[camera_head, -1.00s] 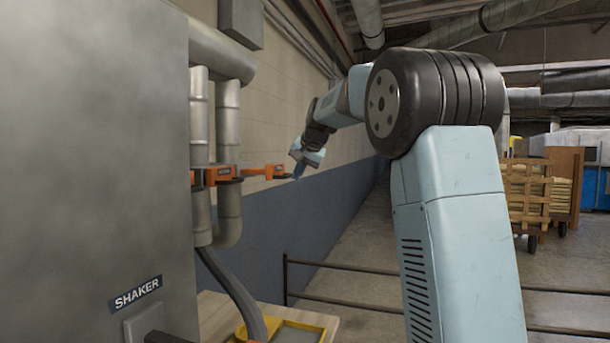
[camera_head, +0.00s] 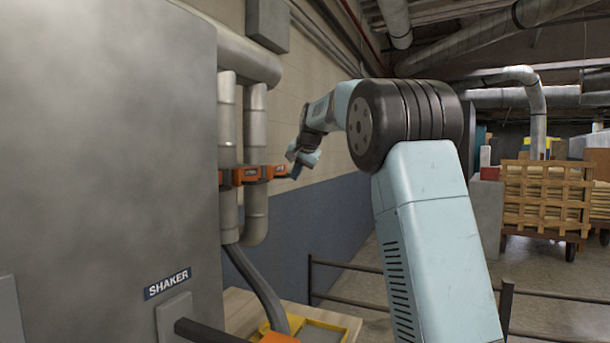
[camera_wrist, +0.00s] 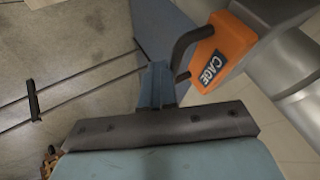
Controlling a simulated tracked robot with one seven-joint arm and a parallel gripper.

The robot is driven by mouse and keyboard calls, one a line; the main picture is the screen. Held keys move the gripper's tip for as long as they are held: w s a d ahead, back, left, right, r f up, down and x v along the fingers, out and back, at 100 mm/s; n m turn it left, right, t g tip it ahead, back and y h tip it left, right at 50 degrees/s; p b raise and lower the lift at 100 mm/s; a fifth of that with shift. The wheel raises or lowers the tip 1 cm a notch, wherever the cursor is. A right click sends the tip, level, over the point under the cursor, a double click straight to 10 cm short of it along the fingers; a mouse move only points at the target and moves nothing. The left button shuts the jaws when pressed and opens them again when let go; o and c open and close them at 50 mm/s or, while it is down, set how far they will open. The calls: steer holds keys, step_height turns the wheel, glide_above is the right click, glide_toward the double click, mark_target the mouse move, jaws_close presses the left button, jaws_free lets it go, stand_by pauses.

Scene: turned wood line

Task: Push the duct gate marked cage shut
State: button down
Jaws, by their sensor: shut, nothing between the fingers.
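The duct gate marked CAGE is an orange block with a dark bail handle, large in the wrist view (camera_wrist: 225,52). In the head view its orange end (camera_head: 270,171) sticks out a short way to the right of the rear vertical duct. My gripper (camera_wrist: 158,85) is shut and empty, with the dark handle close at its right in the wrist view. Whether the two touch is hard to tell. In the head view my gripper (camera_head: 298,170) is at the gate's outer end. The gate's inner part is hidden by the duct.
Another orange gate (camera_head: 225,177) is on the front duct. A large grey cabinet labelled SHAKER (camera_head: 110,150) fills the left. The wall (camera_head: 325,225) runs behind the ducts. A low dark railing (camera_head: 345,268) and a wooden crate cart (camera_head: 545,195) are to the right.

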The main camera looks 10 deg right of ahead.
steer(key=shift+w+a+r, duration=0.1)
steer(key=shift+a, duration=0.1)
steer(key=s+d+r, duration=0.5)
steer(key=s+r, duration=0.1)
steer(key=s, duration=0.3)
steer(key=s+f+n, duration=0.1)
steer(key=s+f, duration=0.1)
steer(key=s, duration=0.9)
steer(key=s+a+f+n, duration=0.1)
steer(key=s+f, duration=0.6)
steer(key=s, duration=0.3)
steer(key=s+f+n+g+h, duration=0.1)
steer(key=s+f+n, duration=0.1)
steer(key=s+f, duration=0.6)
steer(key=s+a+f+n+g, duration=0.1)
steer(key=s+f, duration=0.6)
steer(key=s, duration=0.7)
steer(key=shift+s+a+f+n+h, duration=0.3)
steer(key=shift+a+f+n, duration=0.1)
steer(key=shift+n, duration=0.2)
